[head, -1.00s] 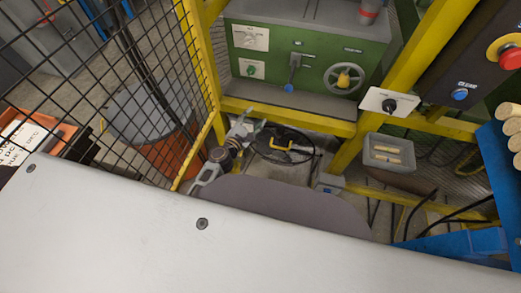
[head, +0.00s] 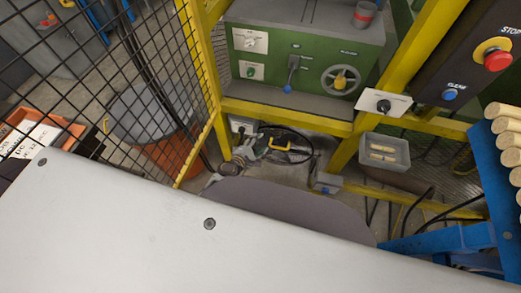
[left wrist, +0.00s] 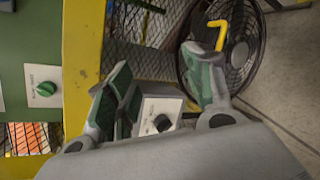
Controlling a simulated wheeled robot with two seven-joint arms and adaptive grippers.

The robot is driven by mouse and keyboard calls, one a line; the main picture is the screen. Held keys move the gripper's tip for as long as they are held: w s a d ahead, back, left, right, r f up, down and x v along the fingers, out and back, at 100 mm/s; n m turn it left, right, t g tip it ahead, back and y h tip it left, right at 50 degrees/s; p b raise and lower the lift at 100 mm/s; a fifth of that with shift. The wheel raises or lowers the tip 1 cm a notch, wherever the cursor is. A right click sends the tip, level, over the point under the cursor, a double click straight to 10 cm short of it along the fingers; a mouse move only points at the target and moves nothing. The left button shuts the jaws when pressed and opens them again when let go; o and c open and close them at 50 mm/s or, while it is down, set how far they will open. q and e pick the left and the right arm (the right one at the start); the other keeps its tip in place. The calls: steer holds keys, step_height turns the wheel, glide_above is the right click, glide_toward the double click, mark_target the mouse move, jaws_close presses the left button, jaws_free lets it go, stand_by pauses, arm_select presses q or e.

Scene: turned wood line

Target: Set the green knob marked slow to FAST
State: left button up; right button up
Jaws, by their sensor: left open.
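The green knob (head: 250,71) sits on a white plate at the lower left of the green machine's front in the head view. It also shows in the left wrist view, at the left edge, as a green knob (left wrist: 46,89) on a white plate. Its lettering is too small to read. My left gripper (head: 258,150) is low in front of the machine's yellow frame, below the knob and apart from it. In the left wrist view the gripper (left wrist: 160,76) is open, with nothing between its fingers. My right gripper is out of view.
A white box with a black knob (left wrist: 161,123) shows behind the fingers. A yellow post (left wrist: 82,60) stands between gripper and green knob. A fan (left wrist: 232,50) is close by. On the machine are a blue-tipped lever (head: 291,72) and a handwheel (head: 341,80). Wire mesh fencing (head: 90,60) stands left.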

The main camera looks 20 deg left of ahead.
arm_select(q)
steer(key=shift+s+d+f+m, duration=0.2)
steer(key=shift+s+f+m, duration=0.15)
steer(key=shift+f, duration=0.2)
steer(key=shift+s+d+f+m, duration=0.15)
steer(key=shift+s+f+m, duration=0.15)
steer(key=shift+f, duration=0.2)
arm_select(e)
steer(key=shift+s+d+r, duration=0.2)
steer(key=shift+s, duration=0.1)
